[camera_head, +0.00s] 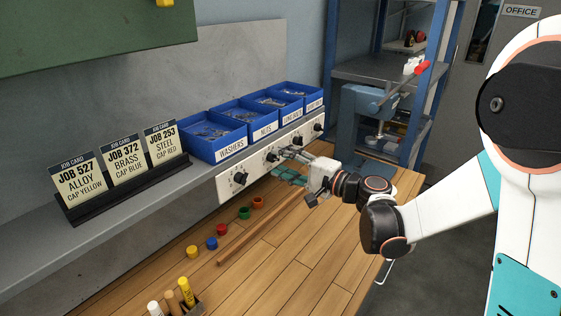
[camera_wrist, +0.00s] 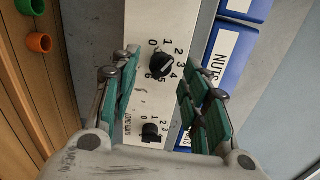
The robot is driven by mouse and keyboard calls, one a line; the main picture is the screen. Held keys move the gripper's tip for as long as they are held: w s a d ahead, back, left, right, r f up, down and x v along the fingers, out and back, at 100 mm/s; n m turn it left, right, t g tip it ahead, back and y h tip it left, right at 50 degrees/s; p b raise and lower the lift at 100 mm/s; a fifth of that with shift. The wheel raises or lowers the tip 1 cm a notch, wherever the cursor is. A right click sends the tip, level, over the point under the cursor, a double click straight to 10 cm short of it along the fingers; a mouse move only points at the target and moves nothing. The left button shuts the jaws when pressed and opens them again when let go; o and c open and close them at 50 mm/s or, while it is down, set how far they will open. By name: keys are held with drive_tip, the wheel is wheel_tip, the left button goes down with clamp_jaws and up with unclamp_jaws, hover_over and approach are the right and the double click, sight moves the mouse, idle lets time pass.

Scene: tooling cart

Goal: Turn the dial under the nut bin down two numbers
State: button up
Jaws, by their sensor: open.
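The blue nut bin (camera_head: 262,131) stands on the shelf, second from the front; its NUTS label (camera_wrist: 227,57) also shows in the wrist view. Below it, the white panel (camera_head: 231,191) carries a row of black dials. The dial under the nut bin (camera_head: 272,157) appears in the wrist view as a black knob (camera_wrist: 162,65) ringed by numbers 0 to 6; its pointer setting is hard to read. My gripper (camera_head: 291,152) is open before the panel. In the wrist view its green-padded fingers (camera_wrist: 157,82) stand apart, either side of the knob's lower area, apparently not touching it.
A second dial (camera_wrist: 151,130) lies close by in the wrist view. The washers bin (camera_head: 212,135) and job cards (camera_head: 120,170) stand on the shelf. Coloured caps (camera_head: 222,229) and a wooden rod (camera_head: 255,234) lie on the bench. A blue press (camera_head: 372,105) stands behind.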

drive_tip(key=v, duration=1)
drive_tip(key=shift+s+d, duration=0.15)
drive_tip(key=shift+d, duration=0.1)
drive_tip(key=shift+d, duration=0.1)
drive_tip(key=shift+c, duration=0.3)
